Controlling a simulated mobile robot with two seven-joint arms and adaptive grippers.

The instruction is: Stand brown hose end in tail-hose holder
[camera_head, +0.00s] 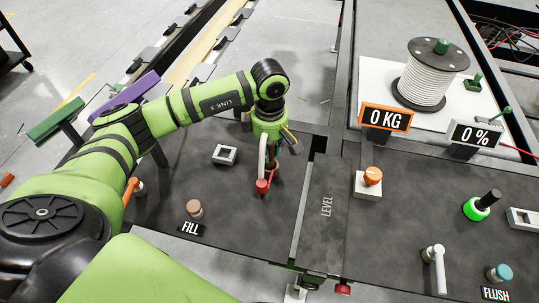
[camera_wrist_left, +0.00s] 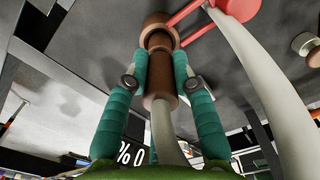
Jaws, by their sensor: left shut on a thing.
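My left gripper (camera_head: 272,167) hangs over the dark panel, left of the LEVEL plate. In the left wrist view its teal fingers (camera_wrist_left: 160,75) are shut on the brown hose end (camera_wrist_left: 157,88). A pale hose runs from the brown end toward the palm. A red fitting (camera_head: 263,187) on a pale hose is close beside it; it also shows in the left wrist view (camera_wrist_left: 238,8). A white square socket (camera_head: 225,155) stands on the panel left of the gripper, apart from it. I cannot tell whether it is the tail-hose holder. My right gripper is not in view.
A brown-topped FILL fitting (camera_head: 195,208) stands front left on the panel. An orange knob (camera_head: 372,176) stands right of the LEVEL plate (camera_head: 325,207). Another white socket (camera_head: 522,218) is at the far right. A white spool (camera_head: 430,75) stands at the back right.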

